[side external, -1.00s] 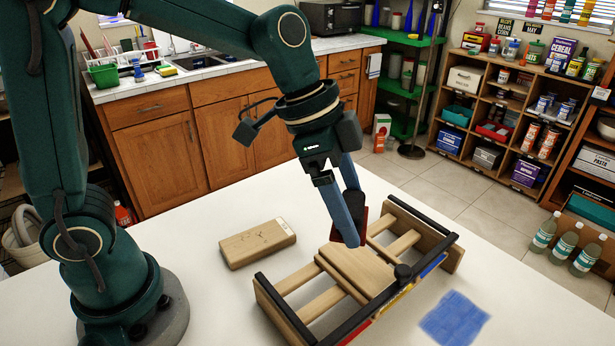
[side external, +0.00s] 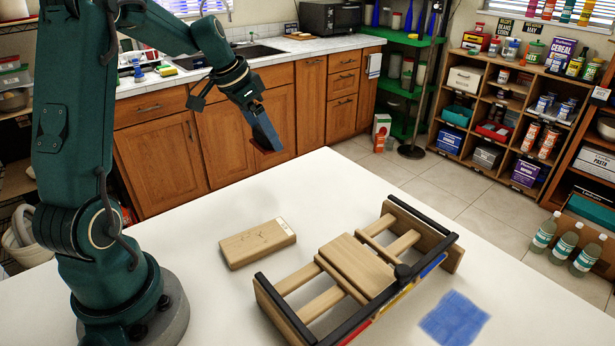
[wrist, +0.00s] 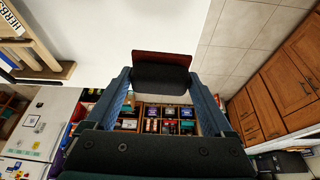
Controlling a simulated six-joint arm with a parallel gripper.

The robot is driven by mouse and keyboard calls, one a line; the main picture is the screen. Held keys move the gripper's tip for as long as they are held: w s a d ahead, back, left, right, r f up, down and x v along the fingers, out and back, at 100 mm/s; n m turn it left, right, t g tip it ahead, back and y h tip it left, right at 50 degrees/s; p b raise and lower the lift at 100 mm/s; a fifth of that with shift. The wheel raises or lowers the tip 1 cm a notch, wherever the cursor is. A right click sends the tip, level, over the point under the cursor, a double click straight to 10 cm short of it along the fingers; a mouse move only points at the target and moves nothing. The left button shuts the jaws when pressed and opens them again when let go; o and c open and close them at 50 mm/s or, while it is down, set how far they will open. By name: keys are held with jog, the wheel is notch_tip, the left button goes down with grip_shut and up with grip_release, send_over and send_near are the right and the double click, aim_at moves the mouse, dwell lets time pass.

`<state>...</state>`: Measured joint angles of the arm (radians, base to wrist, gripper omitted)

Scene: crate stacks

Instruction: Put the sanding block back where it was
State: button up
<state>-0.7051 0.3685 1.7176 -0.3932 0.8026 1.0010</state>
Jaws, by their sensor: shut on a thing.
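My gripper (side external: 266,143) is raised beyond the far left edge of the white table as seen in the side view. It is shut on the sanding block (wrist: 162,59), which is dark with a reddish-brown face. In the wrist view the block sits between the two blue fingertips; in the side view only a small reddish part of it (side external: 269,152) shows. A blue square patch (side external: 453,318) lies on the table at the front right. A wooden clamp frame (side external: 285,322) holding a flat board (side external: 356,264) stands left of the patch.
The white table (side external: 320,185) is clear behind the frame. Wooden cabinets (side external: 225,150) stand beyond the table, and crate shelves (side external: 510,110) at the back right.

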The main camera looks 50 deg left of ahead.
jog(key=shift+s+a+f+n, duration=0.15)
jog(key=shift+s+a, duration=0.05)
jog(key=shift+a, duration=0.2)
jog(key=shift+s+a+f+n, duration=0.15)
jog(key=shift+a, duration=0.2)
send_over(316, 190)
jog(key=s, duration=0.2)
notch_tip(316, 190, down, 7)
jog(key=shift+w+r, duration=0.15)
jog(key=shift+f, duration=2.05)
jog(key=shift+f, duration=0.1)
jog(key=o, duration=1.2)
